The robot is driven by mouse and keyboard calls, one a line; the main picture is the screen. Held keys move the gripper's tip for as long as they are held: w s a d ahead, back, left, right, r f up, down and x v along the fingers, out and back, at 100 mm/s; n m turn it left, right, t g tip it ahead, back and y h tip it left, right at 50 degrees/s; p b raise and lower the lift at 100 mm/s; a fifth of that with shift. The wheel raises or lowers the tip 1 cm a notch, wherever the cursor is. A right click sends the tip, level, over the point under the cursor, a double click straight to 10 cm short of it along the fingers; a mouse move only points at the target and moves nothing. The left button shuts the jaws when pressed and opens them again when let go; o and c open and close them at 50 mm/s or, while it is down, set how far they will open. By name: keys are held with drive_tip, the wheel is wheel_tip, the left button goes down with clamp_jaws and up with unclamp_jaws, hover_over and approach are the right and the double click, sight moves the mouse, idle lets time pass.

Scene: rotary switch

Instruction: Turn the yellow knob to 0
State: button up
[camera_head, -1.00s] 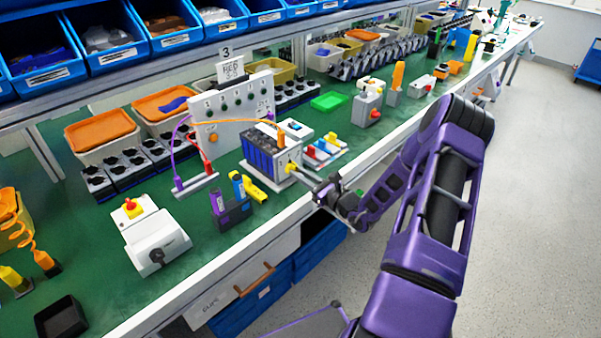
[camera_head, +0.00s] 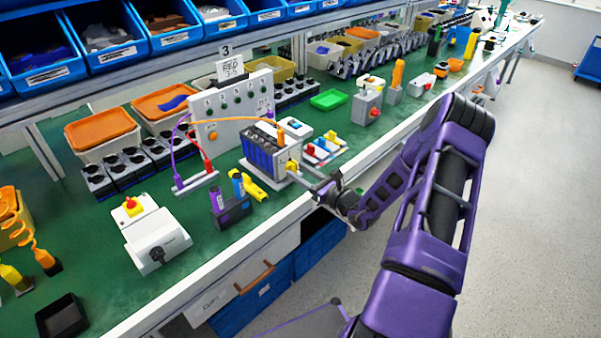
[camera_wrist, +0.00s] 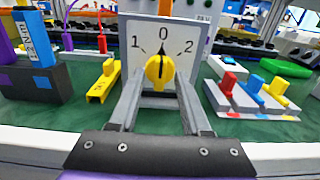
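The yellow knob (camera_wrist: 160,72) sits on the white front plate (camera_wrist: 140,28) of a box, with the marks 1, 0 and 2 above it. Its dark pointer points up at the 0. The knob also shows in the head view (camera_head: 291,166) on the box's right face. My gripper (camera_wrist: 160,88) is open, with one grey finger on each side below the knob. Gaps show between the fingers and the knob, and I see no contact. In the head view my gripper (camera_head: 312,182) is just right of the knob, over the bench's front edge.
Left of the box are a yellow part (camera_wrist: 103,82) and a dark holder (camera_wrist: 30,85) with purple and blue pieces. Right of it is a white block (camera_wrist: 250,100) with red, blue and yellow levers. The bench edge (camera_wrist: 40,140) runs close below my gripper.

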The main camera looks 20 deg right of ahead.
drive_tip(key=v, duration=1.7)
drive_tip(key=shift+s, duration=0.2)
